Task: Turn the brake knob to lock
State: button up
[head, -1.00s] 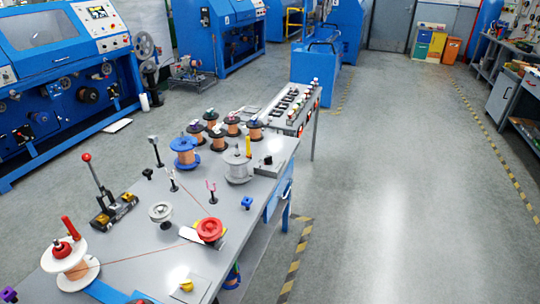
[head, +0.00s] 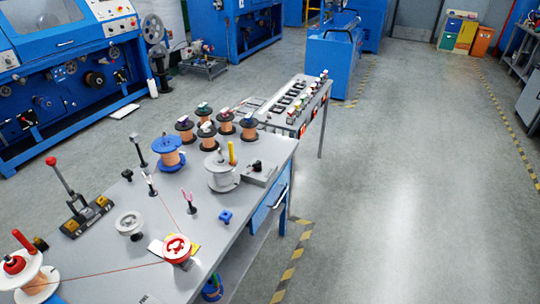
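A small black knob (head: 256,166) sits on a grey block (head: 259,177) at the far right of the grey table. Beside it stands a grey spool (head: 221,176) with an upright yellow handle (head: 232,153). A small blue knob (head: 225,216) stands near the table's right edge. None of these carries a mark I can read, so I cannot tell which one is the brake knob or how it is set. My gripper is not in view.
The table (head: 110,205) also bears a red pulley (head: 177,249), a white pulley (head: 129,224), a red-knobbed lever (head: 62,183) and a white spool (head: 36,284). A thin copper wire (head: 110,271) runs across. Open floor (head: 400,190) lies to the right.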

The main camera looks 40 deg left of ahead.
aim_at(258, 166)
jog(key=u, duration=0.05)
jog(key=i, duration=1.8)
jog(key=u, duration=3.4)
